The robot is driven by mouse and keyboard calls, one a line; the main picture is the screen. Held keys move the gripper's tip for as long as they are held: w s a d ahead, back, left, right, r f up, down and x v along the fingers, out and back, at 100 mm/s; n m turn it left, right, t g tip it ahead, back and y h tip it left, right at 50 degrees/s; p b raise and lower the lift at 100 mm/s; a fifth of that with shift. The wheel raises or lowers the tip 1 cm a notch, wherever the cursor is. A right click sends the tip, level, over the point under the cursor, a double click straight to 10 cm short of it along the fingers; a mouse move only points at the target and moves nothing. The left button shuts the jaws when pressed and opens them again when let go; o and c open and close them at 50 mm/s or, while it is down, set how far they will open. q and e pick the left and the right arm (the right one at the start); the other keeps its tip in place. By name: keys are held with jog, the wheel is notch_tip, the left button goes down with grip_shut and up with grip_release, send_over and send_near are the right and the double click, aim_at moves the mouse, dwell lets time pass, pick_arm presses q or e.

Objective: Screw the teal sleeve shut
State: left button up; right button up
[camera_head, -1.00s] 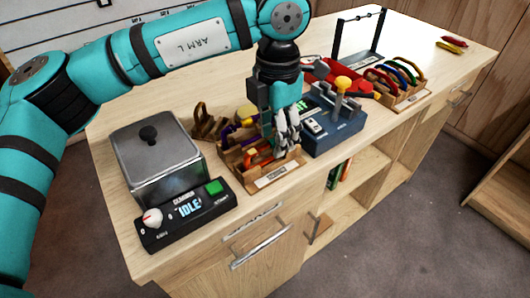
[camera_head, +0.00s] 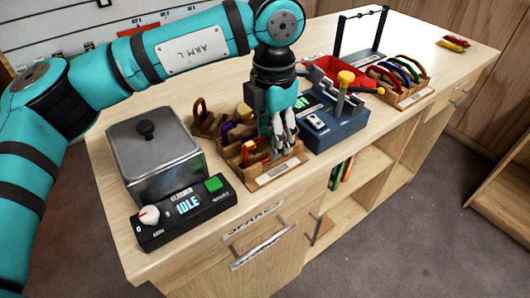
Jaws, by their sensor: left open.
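My left gripper (camera_head: 284,138) points down over the right part of a wooden tray (camera_head: 277,172) near the front edge of the bench. Its grey fingers are apart, and I cannot see anything held between them. The tray holds small gear, with orange, yellow and purple pieces showing left of the fingers. No teal sleeve can be made out; the gripper hides part of the tray and the device behind it. My right gripper is not in view.
A grey lidded cleaner (camera_head: 155,155) with an "IDLE" panel stands at the left. A dark blue device (camera_head: 335,130) with a yellow-knobbed lever is just right of the gripper. A rack of coloured carabiners (camera_head: 400,85) stands farther right. The far right bench top is mostly clear.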

pick_arm(q)
jog(key=shift+d, duration=0.1)
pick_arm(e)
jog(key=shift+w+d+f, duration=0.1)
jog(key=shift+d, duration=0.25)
pick_arm(q)
jog(key=shift+s+d+b, duration=0.3)
jog(key=shift+s+d, duration=0.4)
jog(key=shift+s, duration=0.35)
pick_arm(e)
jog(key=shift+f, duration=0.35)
pick_arm(q)
jog(key=shift+r, duration=0.2)
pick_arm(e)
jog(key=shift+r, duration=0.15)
pick_arm(q)
jog(key=shift+r+p, duration=0.6)
jog(key=shift+r, duration=0.2)
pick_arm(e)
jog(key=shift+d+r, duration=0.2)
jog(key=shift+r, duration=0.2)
pick_arm(q)
jog(key=shift+w, duration=0.15)
jog(key=shift+w+a, duration=0.75)
jog(key=shift+w, duration=0.15)
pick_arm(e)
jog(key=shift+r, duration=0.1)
